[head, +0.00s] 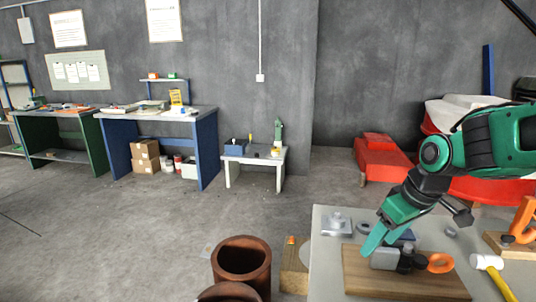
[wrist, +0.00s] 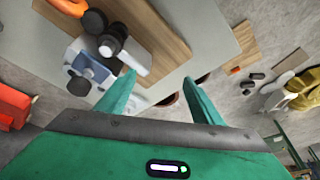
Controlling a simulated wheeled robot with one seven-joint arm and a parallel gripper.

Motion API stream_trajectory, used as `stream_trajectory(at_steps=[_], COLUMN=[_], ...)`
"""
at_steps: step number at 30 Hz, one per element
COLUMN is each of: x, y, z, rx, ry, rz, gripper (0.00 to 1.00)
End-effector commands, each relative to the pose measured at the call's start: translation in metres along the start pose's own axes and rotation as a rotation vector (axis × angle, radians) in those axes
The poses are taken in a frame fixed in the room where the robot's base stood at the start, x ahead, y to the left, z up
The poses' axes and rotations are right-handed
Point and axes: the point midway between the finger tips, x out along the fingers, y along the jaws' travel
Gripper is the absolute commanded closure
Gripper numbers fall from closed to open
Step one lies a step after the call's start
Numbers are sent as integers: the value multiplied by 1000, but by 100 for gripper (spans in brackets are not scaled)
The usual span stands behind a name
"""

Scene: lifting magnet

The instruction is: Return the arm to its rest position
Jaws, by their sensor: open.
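My green gripper (head: 376,244) hangs from my arm over the workbench at the lower right of the head view. Its fingers point down, close to the grey body of a lifting magnet (head: 384,260). The magnet has black knobs and an orange ring and lies on a wooden board (head: 375,283). In the wrist view my gripper (wrist: 160,88) has its two fingers wide apart with nothing between them. There the magnet (wrist: 137,57) is beside and beyond the left finger. Whether a finger touches it, I cannot tell.
The grey bench top (head: 325,258) also holds a metal block (head: 336,222), a white-headed mallet (head: 487,262) and an orange clamp (head: 521,220). Rusty pipes (head: 242,262) stand left of the bench. Open floor lies beyond, with blue and white tables at the wall.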

Motion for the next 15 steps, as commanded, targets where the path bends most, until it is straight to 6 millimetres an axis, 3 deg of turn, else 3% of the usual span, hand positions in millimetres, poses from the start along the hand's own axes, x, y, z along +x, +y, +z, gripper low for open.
stream_trajectory(at_steps=[11,15], x=[-8,-16], y=[-2,17], z=[60,96], rx=[420,543], ry=[66,11], rz=[180,208], gripper=[40,40])
